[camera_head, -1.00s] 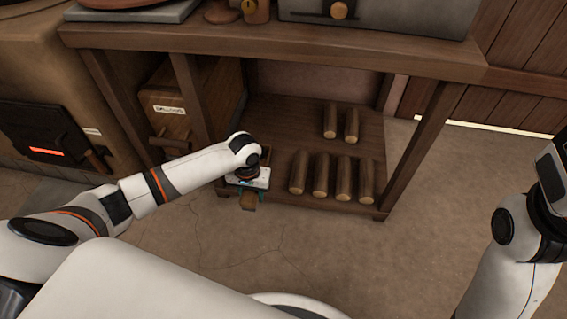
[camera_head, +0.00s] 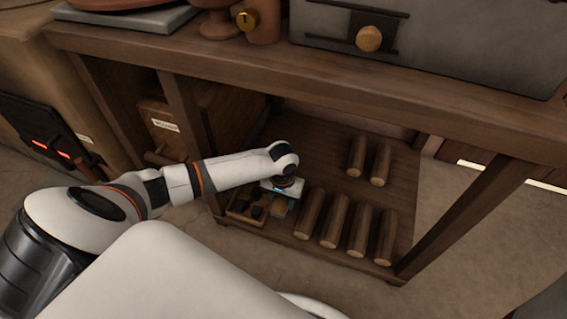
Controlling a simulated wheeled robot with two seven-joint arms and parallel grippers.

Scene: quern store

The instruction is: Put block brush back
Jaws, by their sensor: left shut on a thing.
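My left gripper (camera_head: 281,199) is over the lower shelf, at the right end of a small open wooden tray (camera_head: 238,217). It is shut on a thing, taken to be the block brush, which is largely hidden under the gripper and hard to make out. I cannot tell whether it touches the tray or shelf. Small dark things (camera_head: 256,212) lie in the tray. My right gripper is not in view.
Several short logs lie right of the tray, the nearest log (camera_head: 311,214) close to the gripper. Two more logs (camera_head: 357,156) lie behind. The thick tabletop (camera_head: 300,75) overhangs the shelf, and a table leg (camera_head: 470,215) stands at the right. A labelled wooden box (camera_head: 185,120) is left.

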